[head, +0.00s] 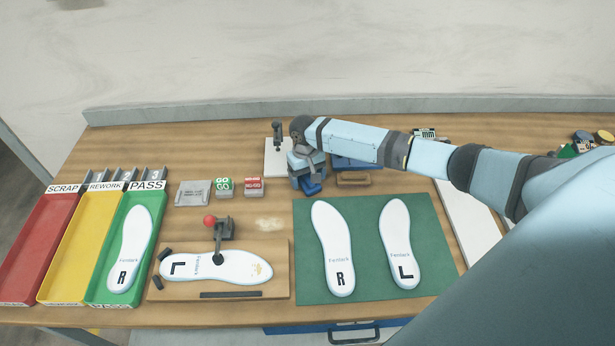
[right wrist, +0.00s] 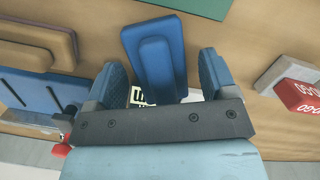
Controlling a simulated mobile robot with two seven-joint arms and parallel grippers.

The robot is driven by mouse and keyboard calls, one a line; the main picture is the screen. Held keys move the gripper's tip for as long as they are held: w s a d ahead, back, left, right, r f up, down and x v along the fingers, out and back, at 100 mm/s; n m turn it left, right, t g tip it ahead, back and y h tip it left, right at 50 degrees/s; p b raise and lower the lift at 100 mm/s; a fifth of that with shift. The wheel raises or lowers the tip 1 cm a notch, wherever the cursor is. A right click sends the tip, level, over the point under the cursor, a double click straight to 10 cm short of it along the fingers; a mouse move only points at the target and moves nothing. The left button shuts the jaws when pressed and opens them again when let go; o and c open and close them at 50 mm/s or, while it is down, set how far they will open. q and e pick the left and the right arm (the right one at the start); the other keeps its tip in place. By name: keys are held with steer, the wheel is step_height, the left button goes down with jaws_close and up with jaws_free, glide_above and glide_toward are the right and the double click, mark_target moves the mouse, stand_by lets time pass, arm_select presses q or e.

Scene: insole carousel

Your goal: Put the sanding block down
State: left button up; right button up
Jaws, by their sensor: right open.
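The sanding block, a blue block with a narrower raised grip on top, shows between my right fingers in the right wrist view (right wrist: 158,65). In the head view its blue end (head: 311,186) peeks out below the gripper, on the table. My right gripper (head: 307,168) is over it, at the back middle of the table. The right wrist view shows its two fingers (right wrist: 160,78) open, one on each side of the block, with gaps to it. The head view hides most of the block behind the gripper. My left gripper is not in view.
A brown block (head: 353,179) and a blue tray (head: 350,163) lie right of the gripper. A white plate with a dark stand (head: 278,133) is behind it. A green mat (head: 436,275) with two insoles lies in front.

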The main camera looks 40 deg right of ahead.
step_height(320, 180, up, 13)
steer(key=w+b, duration=0.1)
steer(key=shift+w, duration=0.3)
steer(key=shift+d+f, duration=0.1)
stand_by(0.3)
